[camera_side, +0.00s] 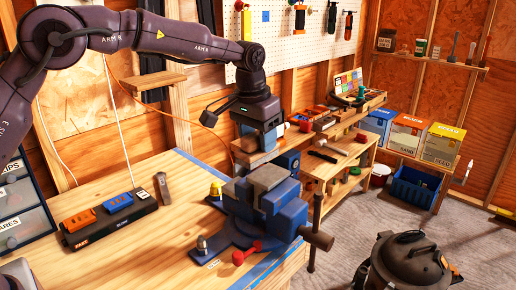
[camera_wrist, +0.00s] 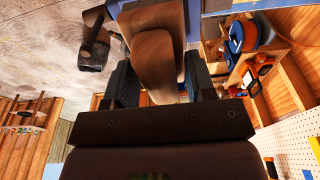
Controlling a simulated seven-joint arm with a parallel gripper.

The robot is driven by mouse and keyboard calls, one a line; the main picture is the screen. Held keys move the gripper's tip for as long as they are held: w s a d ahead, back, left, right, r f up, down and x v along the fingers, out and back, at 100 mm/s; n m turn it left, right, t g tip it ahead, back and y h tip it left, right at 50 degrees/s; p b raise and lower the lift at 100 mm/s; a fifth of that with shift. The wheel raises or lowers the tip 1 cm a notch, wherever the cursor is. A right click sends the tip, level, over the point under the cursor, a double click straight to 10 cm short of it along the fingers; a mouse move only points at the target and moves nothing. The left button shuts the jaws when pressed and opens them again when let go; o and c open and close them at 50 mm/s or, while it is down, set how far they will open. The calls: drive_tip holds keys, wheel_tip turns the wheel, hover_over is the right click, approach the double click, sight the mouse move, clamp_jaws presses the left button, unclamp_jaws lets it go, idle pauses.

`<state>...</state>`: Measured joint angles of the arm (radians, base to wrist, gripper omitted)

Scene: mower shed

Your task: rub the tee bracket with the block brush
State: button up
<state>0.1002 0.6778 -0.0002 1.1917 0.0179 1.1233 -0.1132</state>
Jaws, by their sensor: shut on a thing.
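My gripper (camera_side: 264,138) hangs above and behind the blue vise (camera_side: 287,212), apart from it. It is shut on a brown wooden block, the block brush (camera_side: 247,145), which in the wrist view (camera_wrist: 155,62) sits between the two dark fingers. Its bristles cannot be made out. A flat grey-brown piece (camera_side: 268,178) lies at the top of the vise jaws, below the brush. It may be the tee bracket, but its shape is not clear.
The vise stands at the bench corner (camera_side: 160,240). A dark charger box (camera_side: 108,222) with orange and blue units is on the left. A red-knobbed part (camera_side: 240,257) and a yellow-topped part (camera_side: 215,189) flank the vise. A cluttered shelf bench (camera_side: 335,160) stands behind.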

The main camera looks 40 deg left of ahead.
drive_tip(key=shift+r, duration=1.25)
